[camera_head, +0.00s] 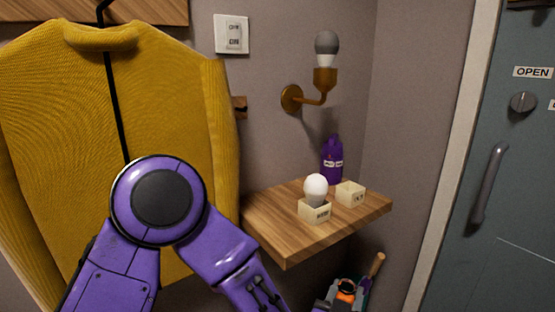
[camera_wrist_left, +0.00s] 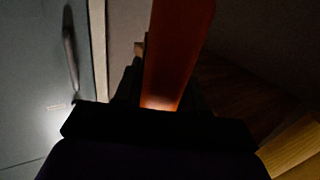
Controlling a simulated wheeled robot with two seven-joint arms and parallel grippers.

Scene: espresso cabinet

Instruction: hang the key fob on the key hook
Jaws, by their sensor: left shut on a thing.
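My left gripper (camera_head: 345,294) is low in the head view, below the wooden shelf, and only partly in frame. It is shut on an orange piece (camera_head: 347,285), which I take to be the key fob. In the left wrist view the fob (camera_wrist_left: 176,50) is a long orange-red strap standing up from between the dark fingers. Its far end runs out of that frame. A small wooden block (camera_head: 240,106) on the wall, partly behind the yellow jacket, may be the key hook; I cannot tell for sure. My right gripper is not in view.
The shelf (camera_head: 268,223) holds a white bulb (camera_head: 316,187) in a block, another block (camera_head: 350,194) and a purple bottle (camera_head: 332,162). A yellow jacket (camera_head: 60,120) hangs left. A wooden handle (camera_head: 377,264) stands beside my gripper. A door (camera_head: 520,190) is at right.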

